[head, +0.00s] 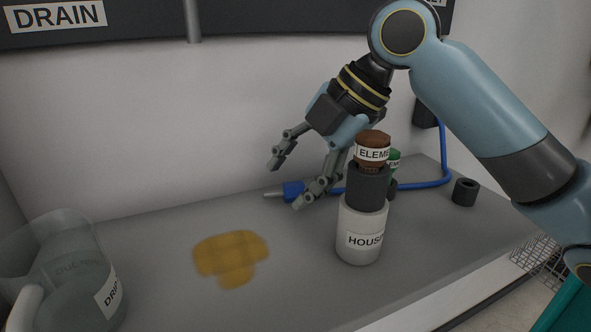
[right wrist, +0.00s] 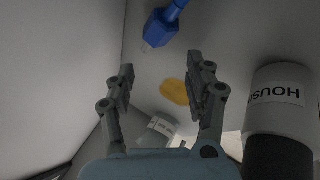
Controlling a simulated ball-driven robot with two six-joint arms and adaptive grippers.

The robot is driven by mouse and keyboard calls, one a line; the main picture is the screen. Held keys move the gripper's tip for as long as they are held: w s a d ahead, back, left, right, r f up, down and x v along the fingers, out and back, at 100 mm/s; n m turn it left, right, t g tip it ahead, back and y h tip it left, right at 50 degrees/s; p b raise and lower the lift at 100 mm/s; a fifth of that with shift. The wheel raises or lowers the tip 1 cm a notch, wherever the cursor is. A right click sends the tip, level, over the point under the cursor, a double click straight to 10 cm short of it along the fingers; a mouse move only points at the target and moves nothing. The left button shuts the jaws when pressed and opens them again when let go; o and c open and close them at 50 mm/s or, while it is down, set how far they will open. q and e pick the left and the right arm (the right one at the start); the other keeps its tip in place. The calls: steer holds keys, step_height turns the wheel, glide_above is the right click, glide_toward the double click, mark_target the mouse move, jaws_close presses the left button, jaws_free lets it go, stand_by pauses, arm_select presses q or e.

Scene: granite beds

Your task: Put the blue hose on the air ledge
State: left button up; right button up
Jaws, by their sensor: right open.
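The blue hose (head: 430,184) lies on the grey bed along the back wall. Its blue nozzle end (head: 292,190) with a grey tip points left, and the other end rises at the right. My right gripper (head: 285,184) is open and empty over the nozzle end. In the right wrist view the blue nozzle (right wrist: 162,28) shows beyond the open fingertips (right wrist: 162,68), apart from them. A dark ledge (head: 260,22) runs along the top of the wall, with a DRAIN label at left. No AIR label is readable; a label at the right is mostly hidden by my arm.
A white HOUSING canister (head: 358,222) with a dark collar and brown ELEMENT top stands close right of the gripper. A green-topped item (head: 394,160) is behind it. A black cylinder (head: 465,192) stands right, a clear jug (head: 62,275) front left. A yellow stain (head: 230,257) marks the bed.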

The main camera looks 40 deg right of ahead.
steer(key=o, duration=0.3)
steer(key=shift+r, duration=0.15)
steer(key=shift+r, duration=3.65)
steer(key=shift+v, duration=3.75)
